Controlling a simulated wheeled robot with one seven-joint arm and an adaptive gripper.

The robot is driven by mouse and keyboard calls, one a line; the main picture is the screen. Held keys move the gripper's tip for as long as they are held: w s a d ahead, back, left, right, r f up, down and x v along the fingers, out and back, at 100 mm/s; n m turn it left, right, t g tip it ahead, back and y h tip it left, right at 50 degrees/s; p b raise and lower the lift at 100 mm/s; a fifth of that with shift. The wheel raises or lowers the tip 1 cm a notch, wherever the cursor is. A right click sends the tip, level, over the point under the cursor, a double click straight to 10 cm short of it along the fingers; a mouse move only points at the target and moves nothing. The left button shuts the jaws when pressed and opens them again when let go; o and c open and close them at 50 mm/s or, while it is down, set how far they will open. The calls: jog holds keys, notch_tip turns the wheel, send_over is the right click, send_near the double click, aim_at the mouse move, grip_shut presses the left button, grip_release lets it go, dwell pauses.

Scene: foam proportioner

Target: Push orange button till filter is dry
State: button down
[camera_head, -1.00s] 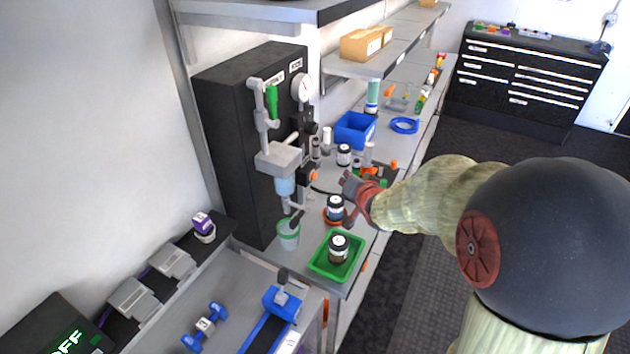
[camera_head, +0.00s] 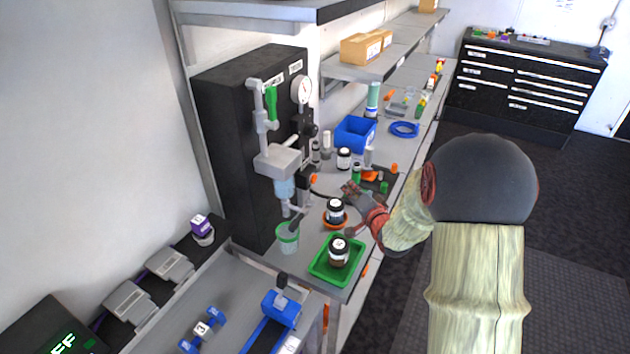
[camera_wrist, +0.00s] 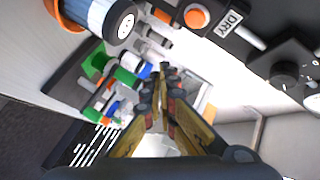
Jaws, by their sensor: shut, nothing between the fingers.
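My gripper (camera_wrist: 163,72) is shut and empty. Its fingertips point below and left of the button in the wrist view, apart from it. In the head view my gripper (camera_head: 350,190) hangs over the bench, right of the button. The clear filter bowl (camera_head: 284,188) hangs under a grey block; I cannot tell whether it is wet.
A dark-lidded jar (camera_head: 335,211) stands in an orange dish close to my gripper. Another jar (camera_head: 339,252) stands in a green tray (camera_head: 326,279). A green-rimmed cup (camera_head: 288,238) is below the filter. A blue bin (camera_head: 355,131) is farther back.

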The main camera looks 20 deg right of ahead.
jog(key=w+a+b, duration=0.1)
jog(key=w+a, duration=0.3)
jog(key=w, duration=0.2)
jog(key=shift+a, duration=0.4)
jog(key=shift+w+a, duration=0.1)
dwell(1.1)
jog(key=shift+w+a+b, duration=0.2)
jog(key=shift+w+b, duration=0.05)
jog(key=shift+b, duration=0.1)
jog(key=shift+w+a, duration=0.25)
jog(key=shift+w, duration=0.1)
dwell(0.8)
jog(key=shift+s+d, duration=0.55)
jog(key=shift+s, duration=0.15)
jog(key=shift+s+d+p, duration=0.15)
jog(key=shift+s+d, duration=0.6)
jog(key=shift+s, duration=0.25)
jog(key=shift+s+d+p, duration=0.15)
jog(key=shift+s+d, duration=0.6)
jog(key=shift+s, duration=0.25)
